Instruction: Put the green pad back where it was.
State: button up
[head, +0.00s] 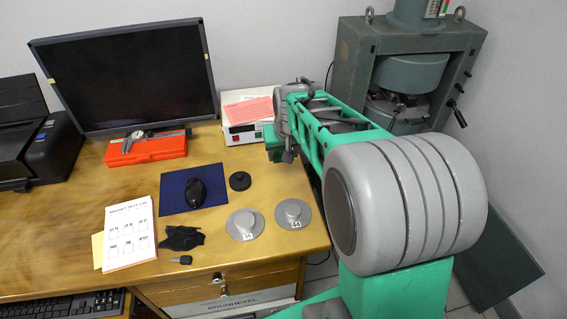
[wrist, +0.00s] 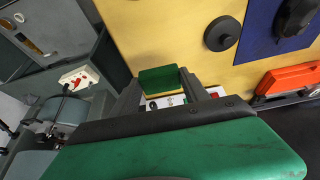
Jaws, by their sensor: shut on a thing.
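The green pad (wrist: 160,77) shows in the wrist view as a small green block with a yellowish lower edge. My gripper (wrist: 163,88) is shut on it, with one dark finger on each side. Desk surface shows behind the pad; the gap between them cannot be judged. In the head view my gripper (head: 289,156) is by the right part of the desk, in front of the white instrument box, and I cannot make out the pad there. The large grey-green machine (head: 408,75) stands at the back right, its gap partly visible between upper and lower round blocks.
The white instrument box (head: 247,118) stands close behind my gripper. On the desk (head: 120,190) lie a black disc (head: 240,181), two grey discs (head: 245,224) (head: 293,213), a blue mat (head: 170,198) with a mouse, and an orange case (head: 147,149). The desk's right edge is near my arm.

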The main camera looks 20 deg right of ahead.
send_over(283, 167)
jog(key=s, duration=0.2)
jog(key=f, duration=0.4)
jog(key=shift+w+a+f, duration=0.15)
jog(key=shift+a+f, duration=0.1)
jog(key=shift+f, duration=0.15)
jog(key=shift+w+f+b, duration=0.1)
jog(key=shift+f+b, duration=0.2)
jog(key=shift+f, duration=1.45)
jog(key=o, duration=1.2)
